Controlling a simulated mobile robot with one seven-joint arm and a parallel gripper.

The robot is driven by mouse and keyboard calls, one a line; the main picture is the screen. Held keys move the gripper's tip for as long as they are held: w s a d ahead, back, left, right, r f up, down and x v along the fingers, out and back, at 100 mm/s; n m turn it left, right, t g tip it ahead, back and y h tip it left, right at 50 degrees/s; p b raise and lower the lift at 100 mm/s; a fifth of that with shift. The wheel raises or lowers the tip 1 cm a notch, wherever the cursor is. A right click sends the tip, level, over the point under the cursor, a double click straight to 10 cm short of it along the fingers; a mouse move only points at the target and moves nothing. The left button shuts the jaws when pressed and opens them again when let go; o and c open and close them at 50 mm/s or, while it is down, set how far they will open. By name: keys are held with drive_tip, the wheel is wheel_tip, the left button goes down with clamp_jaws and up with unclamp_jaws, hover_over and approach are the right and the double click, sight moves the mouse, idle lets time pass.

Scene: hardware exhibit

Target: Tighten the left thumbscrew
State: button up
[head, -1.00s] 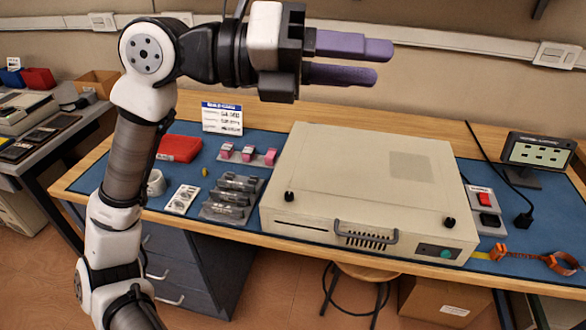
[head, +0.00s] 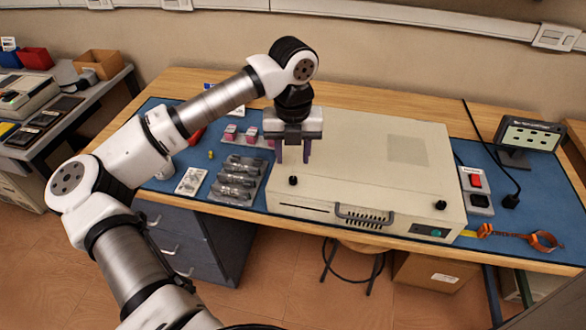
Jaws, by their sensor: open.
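The left thumbscrew (head: 293,181) is a small black knob standing on the front left corner of a beige case (head: 355,205). A matching right thumbscrew (head: 440,205) stands at the front right corner. My gripper (head: 292,158) points down over the left part of the case, with its two purple fingers spread apart and nothing seen between them. In the picture the fingertips are just above and behind the left thumbscrew, not around it. How high they are above the lid is hard to tell.
A grey handle (head: 365,217) sticks out from the case front. Left of the case are a tray of grey parts (head: 237,183) and pink blocks (head: 231,132). A red-switch box (head: 475,182), a display (head: 530,137) and an orange strap (head: 520,237) are to the right.

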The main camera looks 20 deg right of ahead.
sight(293, 179)
wheel_tip(293, 179, down, 7)
drive_tip(key=shift+r+p, duration=0.15)
drive_tip(key=shift+p, duration=0.55)
clamp_jaws()
